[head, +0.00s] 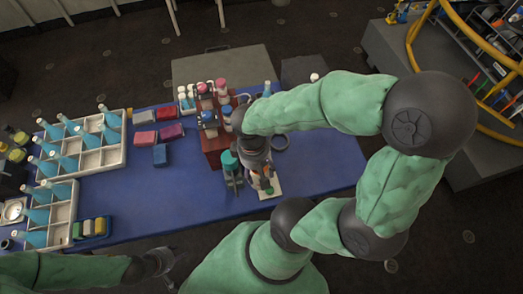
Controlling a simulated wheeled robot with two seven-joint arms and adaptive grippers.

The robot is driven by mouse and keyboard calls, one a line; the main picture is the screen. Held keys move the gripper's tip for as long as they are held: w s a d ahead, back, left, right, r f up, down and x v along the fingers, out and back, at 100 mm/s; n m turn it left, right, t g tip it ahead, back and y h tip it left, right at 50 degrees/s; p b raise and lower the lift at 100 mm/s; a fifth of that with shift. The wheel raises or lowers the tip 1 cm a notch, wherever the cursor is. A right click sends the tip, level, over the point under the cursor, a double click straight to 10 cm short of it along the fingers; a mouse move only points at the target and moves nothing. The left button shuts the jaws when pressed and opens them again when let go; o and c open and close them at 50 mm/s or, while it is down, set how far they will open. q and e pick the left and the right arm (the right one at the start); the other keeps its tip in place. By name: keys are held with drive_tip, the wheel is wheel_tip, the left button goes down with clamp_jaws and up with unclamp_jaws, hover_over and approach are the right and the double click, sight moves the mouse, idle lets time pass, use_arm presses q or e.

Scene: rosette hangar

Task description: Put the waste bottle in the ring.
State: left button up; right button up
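My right gripper (262,182) points down over a small white tray with coloured items. Its fingers are partly hidden, and I cannot tell whether they hold anything. My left gripper (172,268) is open and empty off the table's front edge at the bottom left.
A red-brown rack (213,133) with capped bottles stands behind the teal-capped bottle. White crates (92,158) of blue bottles fill the table's left side. Coloured boxes (171,131) lie between. The blue table (150,205) is clear at front centre. A grey machine with yellow rails (415,50) stands right.

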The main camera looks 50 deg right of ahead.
drive_tip(key=shift+w+d+f+b, duration=1)
drive_tip(key=shift+w+d+f, duration=0.5)
drive_tip(key=shift+f, duration=0.6)
drive_tip(key=shift+w+d+f+b, duration=1)
drive_tip(key=shift+w+d+f, duration=0.25)
drive_tip(key=shift+d+f, duration=0.75)
drive_tip(key=shift+w+d+f+b, duration=1)
drive_tip(key=shift+w+d+f, duration=0.4)
drive_tip(key=shift+f, duration=0.85)
drive_tip(key=shift+f, duration=0.15)
drive_tip(key=o, duration=1.3)
drive_tip(key=shift+s, duration=0.1)
drive_tip(key=r+p, duration=0.1)
drive_tip(key=r, duration=0.3)
drive_tip(key=w+r+p, duration=0.1)
drive_tip(key=r+p, duration=0.1)
drive_tip(key=r, duration=0.2)
drive_tip(key=r+p, duration=0.1)
drive_tip(key=r, duration=0.3)
drive_tip(key=shift+w+r, duration=0.15)
drive_tip(key=shift+w, duration=0.05)
